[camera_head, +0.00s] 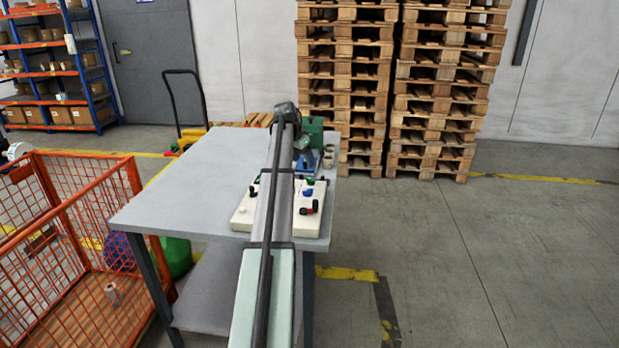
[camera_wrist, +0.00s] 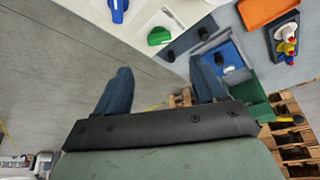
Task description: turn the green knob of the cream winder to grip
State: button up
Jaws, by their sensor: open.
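The cream winder (camera_head: 306,228) lies on the grey table, partly hidden behind my arm in the head view. It also shows as a cream panel along the top of the wrist view (camera_wrist: 139,22). A blue knob (camera_wrist: 118,8) is further left on the panel. My gripper (camera_wrist: 160,68) is open and empty, its two dark blue fingers wide apart and clear of the green knob. What the knob is set to cannot be read.
A blue device (camera_wrist: 228,55) and a green block (camera_wrist: 252,100) stand beside the winder near my right finger. An orange tray (camera_wrist: 265,10) lies beyond. The grey table (camera_head: 185,185) is bare on the left. An orange cage (camera_head: 90,235) and pallet stacks (camera_head: 345,90) stand around it.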

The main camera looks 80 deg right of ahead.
aim_at(311, 179)
jog(key=x, duration=1)
jog(key=shift+c, duration=0.2)
jog(key=c, duration=1)
jog(key=shift+n, duration=0.3)
jog(key=shift+s+n+t, duration=0.15)
jog(key=shift+n+t, duration=0.35)
jog(key=shift+n, duration=0.5)
jog(key=n, duration=0.2)
jog(key=n+t+h, duration=0.1)
jog(key=n, duration=0.1)
jog(key=shift+s+n+t, duration=0.1)
jog(key=shift+n+t, duration=0.2)
jog(key=n+t, duration=0.1)
jog(key=n, duration=0.2)
jog(key=n+t, duration=0.1)
jog(key=n, duration=0.2)
jog(key=shift+s+d+n+t+y, duration=0.1)
jog(key=shift+s+n+t+y, duration=0.05)
jog(key=shift+n+t+y, duration=0.2)
